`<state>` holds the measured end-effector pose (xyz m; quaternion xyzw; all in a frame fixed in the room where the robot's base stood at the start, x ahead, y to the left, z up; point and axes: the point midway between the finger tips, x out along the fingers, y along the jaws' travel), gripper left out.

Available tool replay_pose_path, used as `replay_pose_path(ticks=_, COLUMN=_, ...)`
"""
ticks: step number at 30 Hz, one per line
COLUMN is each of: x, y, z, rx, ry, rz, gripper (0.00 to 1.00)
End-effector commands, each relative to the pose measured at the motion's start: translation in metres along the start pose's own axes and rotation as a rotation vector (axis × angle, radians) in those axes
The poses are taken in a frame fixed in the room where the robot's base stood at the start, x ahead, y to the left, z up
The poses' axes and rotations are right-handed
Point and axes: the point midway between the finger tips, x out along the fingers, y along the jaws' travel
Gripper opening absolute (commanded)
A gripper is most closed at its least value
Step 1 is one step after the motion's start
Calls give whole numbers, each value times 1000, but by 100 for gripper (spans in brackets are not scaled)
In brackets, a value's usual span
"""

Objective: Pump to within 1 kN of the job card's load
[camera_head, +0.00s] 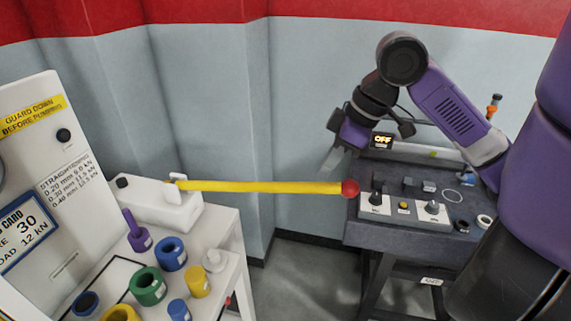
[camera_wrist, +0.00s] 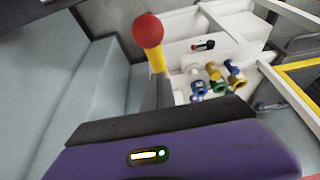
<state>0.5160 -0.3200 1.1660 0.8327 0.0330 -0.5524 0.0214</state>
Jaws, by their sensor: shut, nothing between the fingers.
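The yellow pump lever (camera_head: 255,187) runs about level from the white pump block (camera_head: 160,205) to its red knob (camera_head: 350,188). The knob also shows at the top of the wrist view (camera_wrist: 147,30), with a short piece of yellow lever below it. My gripper (camera_head: 331,162) is shut and empty, just above and left of the knob in the head view; I cannot tell whether it touches the lever. Its grey fingers show in the wrist view (camera_wrist: 152,88). Only a sliver of a round dial (camera_head: 2,174) shows, with no reading.
The white bench holds several coloured rings, including a green one (camera_head: 148,286) and a blue one (camera_head: 171,253). Open floor lies between bench and table.

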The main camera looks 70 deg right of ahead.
Motion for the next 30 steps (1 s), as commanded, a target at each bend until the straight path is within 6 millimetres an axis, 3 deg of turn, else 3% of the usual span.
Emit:
replay_pose_path(ticks=17, x=1, y=0, z=0, rx=0, ry=1, rz=0, gripper=0)
replay_pose_path(ticks=30, x=22, y=0, z=9, rx=0, ry=2, rz=0, gripper=0)
